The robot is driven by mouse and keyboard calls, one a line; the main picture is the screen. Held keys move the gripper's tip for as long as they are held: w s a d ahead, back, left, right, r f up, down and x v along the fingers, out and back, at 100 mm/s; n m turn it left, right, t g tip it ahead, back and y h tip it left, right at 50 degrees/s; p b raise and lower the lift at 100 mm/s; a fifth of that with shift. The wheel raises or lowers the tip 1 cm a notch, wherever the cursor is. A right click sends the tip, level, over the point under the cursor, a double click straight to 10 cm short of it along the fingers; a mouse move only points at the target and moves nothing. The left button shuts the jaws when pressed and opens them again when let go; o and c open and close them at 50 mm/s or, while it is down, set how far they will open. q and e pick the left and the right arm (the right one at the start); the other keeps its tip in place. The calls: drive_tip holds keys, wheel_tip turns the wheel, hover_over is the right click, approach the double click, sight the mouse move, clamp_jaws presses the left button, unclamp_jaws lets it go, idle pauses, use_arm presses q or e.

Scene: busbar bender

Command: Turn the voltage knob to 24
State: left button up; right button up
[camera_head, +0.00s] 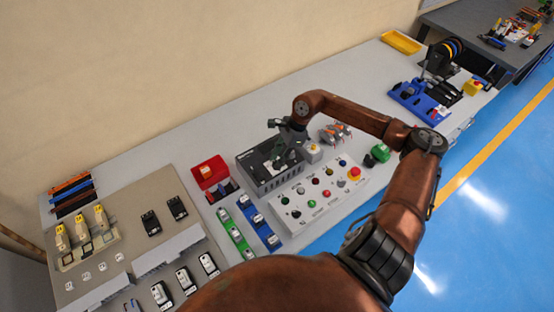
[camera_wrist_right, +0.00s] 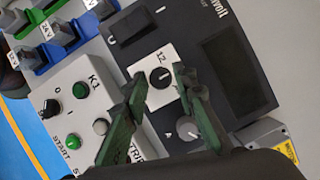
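The dark bench power supply (camera_head: 265,180) stands on the bench, left of centre in the head view. In the right wrist view its black face (camera_wrist_right: 240,95) carries a dark display. The voltage knob (camera_wrist_right: 160,79) is small and black, on a white plate marked 12; the plate partly shows between the fingers. A second, greyish knob (camera_wrist_right: 188,129) sits lower on the face. My right gripper (camera_head: 281,155) is over the supply, its green fingers (camera_wrist_right: 158,78) apart on either side of the black knob. I cannot tell whether they touch it. My left gripper is not in view.
A white button panel (camera_head: 320,190) stands just in front of the supply. A red bin (camera_head: 209,172) is to its left, with blue and green terminal strips nearby. The bench is clear behind the supply.

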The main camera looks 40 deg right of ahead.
drive_tip(key=shift+o, duration=1.1)
drive_tip(key=v, duration=1.2)
drive_tip(key=shift+d, duration=0.1)
